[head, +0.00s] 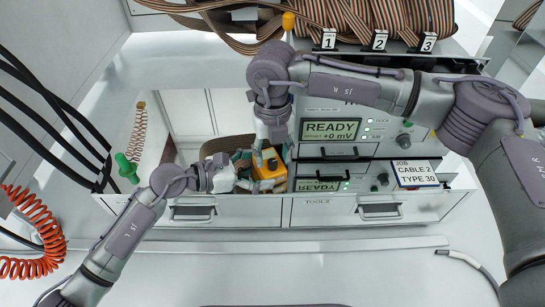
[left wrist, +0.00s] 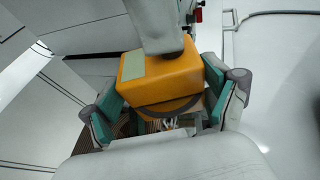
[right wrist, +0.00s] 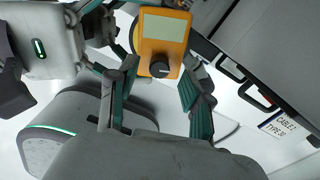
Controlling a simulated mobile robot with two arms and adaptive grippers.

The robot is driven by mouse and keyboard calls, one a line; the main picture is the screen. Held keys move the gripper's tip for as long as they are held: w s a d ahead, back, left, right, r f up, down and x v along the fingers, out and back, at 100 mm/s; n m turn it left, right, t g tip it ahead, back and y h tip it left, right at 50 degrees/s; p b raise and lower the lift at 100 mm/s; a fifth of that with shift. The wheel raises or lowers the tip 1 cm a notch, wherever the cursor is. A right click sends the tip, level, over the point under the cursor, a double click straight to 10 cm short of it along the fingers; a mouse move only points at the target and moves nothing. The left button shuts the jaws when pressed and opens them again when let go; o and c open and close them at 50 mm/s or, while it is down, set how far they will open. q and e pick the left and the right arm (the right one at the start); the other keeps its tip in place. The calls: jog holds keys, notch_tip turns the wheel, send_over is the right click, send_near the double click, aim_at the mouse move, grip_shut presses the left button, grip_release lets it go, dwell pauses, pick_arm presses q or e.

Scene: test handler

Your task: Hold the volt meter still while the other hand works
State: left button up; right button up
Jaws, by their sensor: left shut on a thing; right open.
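The volt meter is an orange box with a pale screen and a black knob. It shows near the middle of the head view (head: 268,165). My left gripper (head: 243,178) comes from the left and is shut on the volt meter. In the left wrist view the teal fingers sit on both sides of the orange body (left wrist: 160,75). My right gripper (head: 272,138) is above the meter and open. In the right wrist view its teal fingers are apart, with the meter's face and knob (right wrist: 160,68) beyond and between them. I cannot tell whether they touch it.
A tester panel reading READY +0 mV (head: 331,130) stands right of the meter. A job card (head: 415,173) reads CABLE 2 TYPE 30. Numbered cable bundles (head: 380,15) hang above. A coiled orange hose (head: 35,245) and a green-handled tool (head: 126,168) are at left. The front surface is largely clear.

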jog(key=shift+f, duration=0.95)
jog(key=shift+c, duration=0.2)
grip_shut()
